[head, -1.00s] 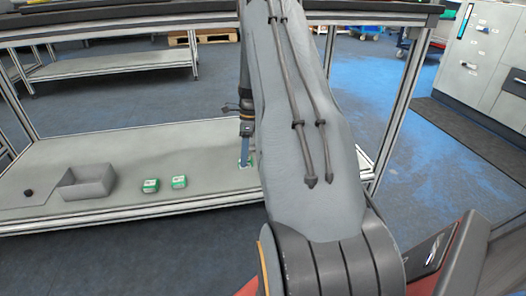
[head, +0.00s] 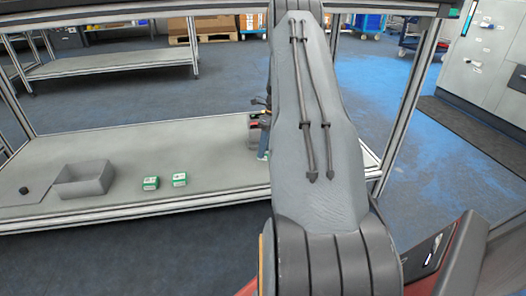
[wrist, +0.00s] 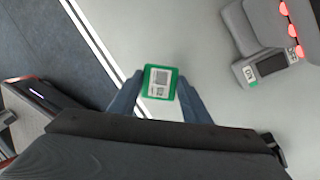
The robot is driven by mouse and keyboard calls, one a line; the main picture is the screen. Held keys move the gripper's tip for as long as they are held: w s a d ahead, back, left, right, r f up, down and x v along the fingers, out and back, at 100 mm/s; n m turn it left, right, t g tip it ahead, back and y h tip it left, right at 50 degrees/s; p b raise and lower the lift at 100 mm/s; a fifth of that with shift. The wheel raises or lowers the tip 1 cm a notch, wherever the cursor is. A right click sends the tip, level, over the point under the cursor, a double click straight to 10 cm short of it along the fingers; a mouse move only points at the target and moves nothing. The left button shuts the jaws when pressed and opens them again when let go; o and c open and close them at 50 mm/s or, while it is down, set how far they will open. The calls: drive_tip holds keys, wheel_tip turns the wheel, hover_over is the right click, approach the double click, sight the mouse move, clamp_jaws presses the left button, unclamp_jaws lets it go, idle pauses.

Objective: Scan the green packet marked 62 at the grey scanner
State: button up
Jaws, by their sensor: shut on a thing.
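In the wrist view, my gripper (wrist: 161,88) has its two blue fingers shut on a green packet (wrist: 149,84) with a white label. Its printing is too small to read. A grey device with red lights and a dark panel, apparently the scanner (wrist: 246,72), is at the upper right, apart from the packet. In the head view, my gripper (head: 264,142) is partly hidden behind my arm, and the held packet cannot be made out. Two other green packets, the left one (head: 151,183) and the right one (head: 179,179), stand on the table, their numbers unreadable.
A grey open box (head: 84,182) stands left of the packets on the grey table (head: 120,150). A small dark round thing (head: 24,190) lies further left. The table's metal edge rail (wrist: 92,42) runs past my gripper in the wrist view. My arm hides part of the right side.

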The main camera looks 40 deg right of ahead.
drive_tip(key=shift+w+d+f+b, duration=0.35)
drive_tip(key=shift+w+f+b, duration=0.15)
drive_tip(key=shift+f+b, duration=0.1)
drive_tip(key=shift+w+d+f+b, duration=0.3)
drive_tip(key=shift+w+f+b, duration=0.2)
drive_tip(key=shift+b, duration=0.1)
drive_tip(key=shift+s+a+r, duration=0.1)
drive_tip(key=shift+r, duration=0.05)
